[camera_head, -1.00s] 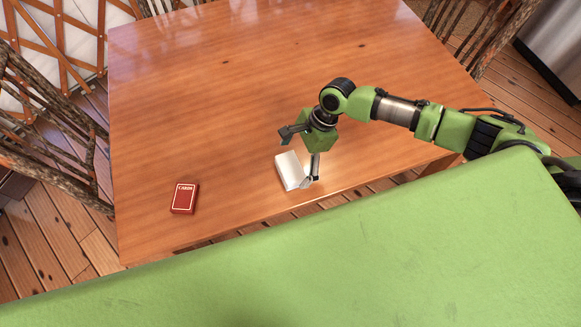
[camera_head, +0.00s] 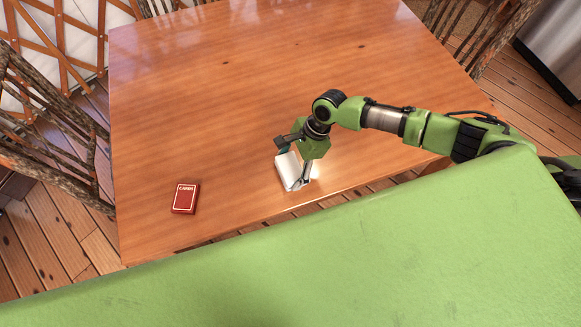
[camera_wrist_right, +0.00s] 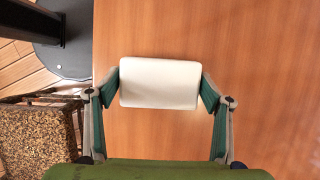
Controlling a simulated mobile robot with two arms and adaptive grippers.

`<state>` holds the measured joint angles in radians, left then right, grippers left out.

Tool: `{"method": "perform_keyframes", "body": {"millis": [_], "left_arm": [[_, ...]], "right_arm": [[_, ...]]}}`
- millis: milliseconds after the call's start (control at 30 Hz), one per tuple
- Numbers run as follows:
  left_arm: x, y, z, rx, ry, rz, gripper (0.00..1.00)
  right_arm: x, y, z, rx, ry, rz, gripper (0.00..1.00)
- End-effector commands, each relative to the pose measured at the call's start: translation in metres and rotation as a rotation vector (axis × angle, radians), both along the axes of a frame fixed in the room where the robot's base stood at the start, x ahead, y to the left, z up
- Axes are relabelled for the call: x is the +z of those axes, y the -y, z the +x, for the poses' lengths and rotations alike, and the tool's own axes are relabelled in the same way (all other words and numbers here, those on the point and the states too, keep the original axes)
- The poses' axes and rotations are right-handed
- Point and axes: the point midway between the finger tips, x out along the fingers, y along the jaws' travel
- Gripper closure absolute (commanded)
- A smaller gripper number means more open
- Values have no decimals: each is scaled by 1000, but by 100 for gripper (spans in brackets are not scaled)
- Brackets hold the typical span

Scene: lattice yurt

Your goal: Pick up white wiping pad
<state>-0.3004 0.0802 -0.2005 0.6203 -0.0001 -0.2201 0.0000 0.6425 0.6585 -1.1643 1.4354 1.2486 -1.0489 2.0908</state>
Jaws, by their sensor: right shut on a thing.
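The white wiping pad (camera_head: 288,172) is near the front edge of the wooden table, right of the card box in the head view. My right gripper (camera_head: 292,166) is over it, with its fingers on two opposite sides of the pad. In the right wrist view the pad (camera_wrist_right: 160,83) fills the space between the two fingers of my right gripper (camera_wrist_right: 160,88), which are shut on its short ends. I cannot tell whether the pad is clear of the table. My left gripper is not in view.
A red card box (camera_head: 185,198) lies on the wooden table (camera_head: 220,90) to the left of the pad. The table behind them is clear. Rustic wooden chairs (camera_head: 50,125) stand at the table's left side and far corners.

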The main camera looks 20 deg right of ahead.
Motion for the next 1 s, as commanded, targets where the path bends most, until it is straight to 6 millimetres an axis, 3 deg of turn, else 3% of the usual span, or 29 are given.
{"method": "perform_keyframes", "body": {"millis": [167, 367, 667, 1000], "left_arm": [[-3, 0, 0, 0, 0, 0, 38], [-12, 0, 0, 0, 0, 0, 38], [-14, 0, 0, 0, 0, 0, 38], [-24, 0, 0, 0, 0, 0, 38]], "right_arm": [[6, 0, 0, 0, 1, 1, 49], [32, -1, 0, 2, 5, 1, 49], [91, -29, -43, 6, 4, 3, 49], [120, -67, -99, 4, 3, 3, 49]]}}
